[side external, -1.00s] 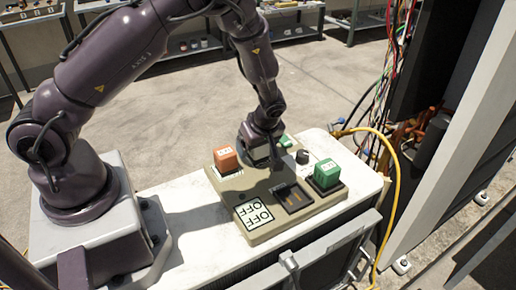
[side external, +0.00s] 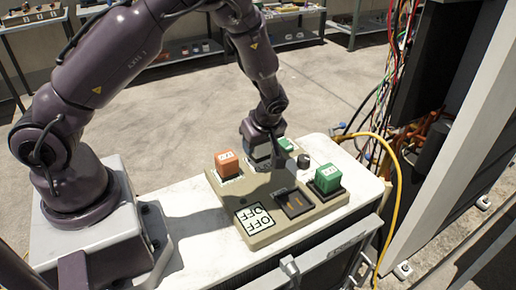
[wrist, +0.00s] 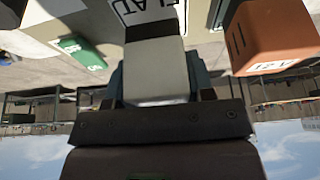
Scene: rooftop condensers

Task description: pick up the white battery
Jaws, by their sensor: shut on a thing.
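In the wrist view a pale grey-white block, the white battery (wrist: 155,68), sits between the fingers of my gripper (wrist: 158,88). My gripper is shut on it. In the side view my gripper (side external: 262,152) is over the back part of the beige board, between the orange battery and the far green block. It hides most of the white battery there. I cannot tell whether the battery's underside is clear of the board.
The beige board (side external: 277,234) lies on a white top (side external: 180,215). A yellow cable (side external: 397,190) and an open cabinet stand right.

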